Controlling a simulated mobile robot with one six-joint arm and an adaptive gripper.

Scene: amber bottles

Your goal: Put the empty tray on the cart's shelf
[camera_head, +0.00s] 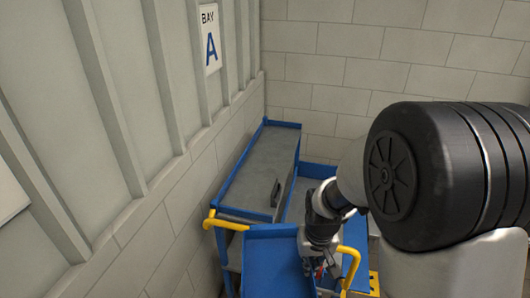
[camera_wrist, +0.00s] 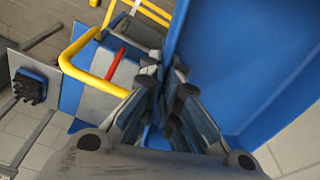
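The blue tray (camera_head: 270,262) is in front of the near end of the cart in the head view, and the part of its inside that shows is bare. In the wrist view the tray (camera_wrist: 235,50) fills the upper right. My gripper (camera_head: 320,268) is at the tray's right side; in the wrist view my gripper (camera_wrist: 165,80) has its fingers close together at the tray's edge and looks shut on it. The cart (camera_head: 265,165) has a grey top with a blue rim. My arm hides part of the cart and the tray's right end.
Yellow handles (camera_head: 226,224) stick out at the cart's near end, close to the tray; one also shows in the wrist view (camera_wrist: 72,65). A dark handle-like piece (camera_head: 276,194) is on the cart. A ribbed wall (camera_head: 120,100) stands left and a block wall (camera_head: 350,60) behind.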

